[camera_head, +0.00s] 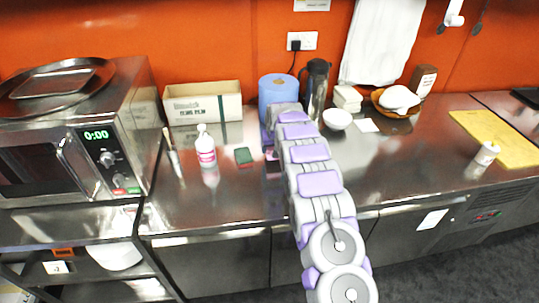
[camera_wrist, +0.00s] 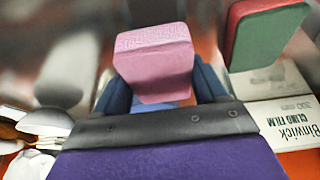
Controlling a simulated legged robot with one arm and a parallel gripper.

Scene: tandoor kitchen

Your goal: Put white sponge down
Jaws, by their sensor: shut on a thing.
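My gripper (camera_wrist: 165,85) is shut on a pink block-like sponge (camera_wrist: 155,55) with a patterned top, held between its blue fingers in the wrist view. In the head view, a small pink part of this sponge (camera_head: 271,153) shows beside my arm, over or on the steel counter (camera_head: 235,205); I cannot tell whether it touches the counter. The rest of it and my fingertips are hidden there by the arm. I see no sponge that is clearly white. A green and red sponge (camera_head: 243,156) lies to the left; it also shows in the wrist view (camera_wrist: 262,35).
A pink-labelled bottle (camera_head: 205,147) is at the left, a white bowl (camera_head: 337,119) right of my arm. The counter's front left is clear.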

